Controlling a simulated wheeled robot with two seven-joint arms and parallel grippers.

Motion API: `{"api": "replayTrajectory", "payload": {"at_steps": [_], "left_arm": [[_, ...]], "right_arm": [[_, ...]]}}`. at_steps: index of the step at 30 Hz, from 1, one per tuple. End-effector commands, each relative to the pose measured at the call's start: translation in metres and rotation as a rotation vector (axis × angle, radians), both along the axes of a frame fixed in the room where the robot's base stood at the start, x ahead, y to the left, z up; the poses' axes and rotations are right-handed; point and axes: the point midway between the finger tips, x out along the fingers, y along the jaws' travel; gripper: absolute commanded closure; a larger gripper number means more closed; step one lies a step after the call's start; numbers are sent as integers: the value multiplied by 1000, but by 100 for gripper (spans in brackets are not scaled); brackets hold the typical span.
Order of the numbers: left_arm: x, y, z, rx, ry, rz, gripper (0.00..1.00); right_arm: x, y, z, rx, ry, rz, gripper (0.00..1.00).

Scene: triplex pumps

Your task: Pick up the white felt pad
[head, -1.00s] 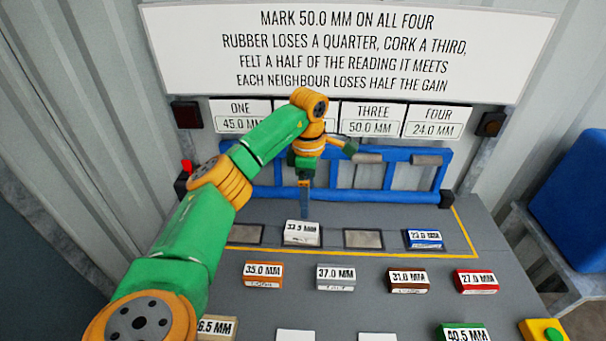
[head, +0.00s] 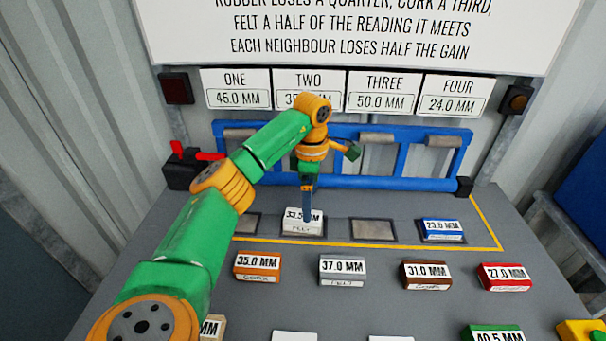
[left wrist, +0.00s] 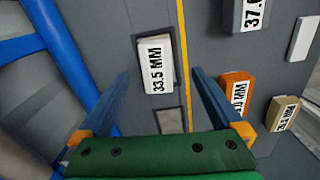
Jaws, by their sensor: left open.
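The white felt pad (head: 300,230) is a small white block marked 33.5 MM, lying in the second slot from the left of the yellow-lined strip. My left gripper (head: 307,215) points down right at the pad, its finger partly covering the label in the head view. In the left wrist view the jaws (left wrist: 161,76) are open and empty, and the pad (left wrist: 155,52) lies ahead, between the lines of the two fingers. I cannot tell the exact gap in height. My right gripper is not in view.
A blue 23.0 MM block (head: 441,230) sits in the right slot; the slot between (head: 373,231) is empty. Orange 35.0 (head: 257,266), grey 37.0 (head: 342,270), brown 31.0 (head: 427,275) and red 27.5 (head: 505,277) blocks stand in front. A blue rail frame (head: 395,183) stands behind.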

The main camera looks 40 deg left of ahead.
Motion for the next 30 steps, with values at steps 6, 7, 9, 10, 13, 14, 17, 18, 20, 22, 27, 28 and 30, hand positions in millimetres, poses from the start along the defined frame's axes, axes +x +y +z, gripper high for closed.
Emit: {"api": "replayTrajectory", "payload": {"at_steps": [6,7,9,10,13,14,17,18,20,22,27,28,30], "left_arm": [[-1,3,-26,-1,5,1,0],[-1,5,-31,-1,5,2,0],[-1,10,-43,-2,6,3,0],[-1,13,-49,-2,6,4,0],[0,13,-68,-1,4,0,0],[0,13,-71,-1,3,0,0],[0,14,-76,-1,1,1,0],[0,14,-76,0,0,0,0],[0,14,-76,0,0,0,0],[1,14,-75,0,0,0,8],[1,14,-75,0,0,0,54],[1,14,-75,0,0,0,62],[1,14,-75,0,0,0,81]], "right_arm": [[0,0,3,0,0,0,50],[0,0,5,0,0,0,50],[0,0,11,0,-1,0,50],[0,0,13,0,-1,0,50],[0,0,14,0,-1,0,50],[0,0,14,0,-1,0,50],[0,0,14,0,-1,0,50],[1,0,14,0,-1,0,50],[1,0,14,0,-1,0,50],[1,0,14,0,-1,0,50],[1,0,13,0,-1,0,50],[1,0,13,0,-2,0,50],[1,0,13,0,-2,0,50]]}}
